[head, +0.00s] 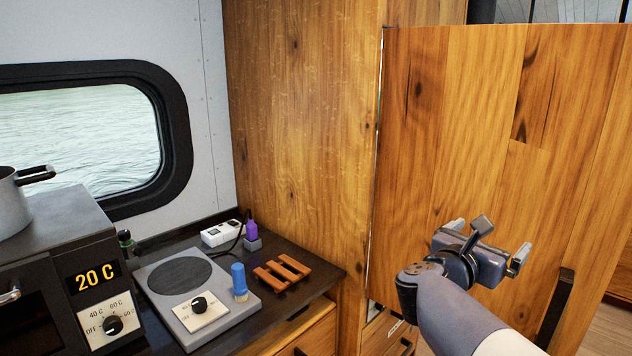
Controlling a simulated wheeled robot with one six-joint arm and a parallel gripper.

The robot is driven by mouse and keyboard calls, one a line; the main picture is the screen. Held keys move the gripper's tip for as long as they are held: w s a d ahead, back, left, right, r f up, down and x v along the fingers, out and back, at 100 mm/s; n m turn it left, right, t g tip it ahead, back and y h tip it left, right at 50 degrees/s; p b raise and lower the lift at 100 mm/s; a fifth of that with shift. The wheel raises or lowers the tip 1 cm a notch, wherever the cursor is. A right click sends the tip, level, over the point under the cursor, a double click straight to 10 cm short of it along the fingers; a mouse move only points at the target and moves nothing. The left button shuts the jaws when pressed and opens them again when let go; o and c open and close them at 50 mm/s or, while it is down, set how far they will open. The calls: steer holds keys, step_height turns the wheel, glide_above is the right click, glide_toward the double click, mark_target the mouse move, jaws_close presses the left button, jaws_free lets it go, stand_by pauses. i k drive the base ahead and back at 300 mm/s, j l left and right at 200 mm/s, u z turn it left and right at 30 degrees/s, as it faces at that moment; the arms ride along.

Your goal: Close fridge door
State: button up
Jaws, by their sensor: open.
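The fridge door appears to be the large wood-grain panel (450,120) on the right, with a dark vertical handle (556,308) low near its right side. The panel stands out to the right from the front edge of the tall wooden cabinet (300,120), so it looks open. The fridge interior is hidden behind it. My gripper (489,241) is open and empty, in front of the panel's lower part, up and left of the handle. I cannot tell whether it touches the panel.
The dark counter (335,277) at left holds a hot plate (200,310), a blue cylinder (239,280), a wooden rack (282,271) and a white device (221,233). An oven (60,265) carries a pot (12,205). Drawers lie below; floor (605,330) shows at lower right.

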mark_target(527, 128)
steer(key=z, duration=2.45)
steer(key=i+l+u, duration=0.25)
steer(key=i, duration=1)
steer(key=i+u, duration=0.4)
steer(key=i, duration=0.3)
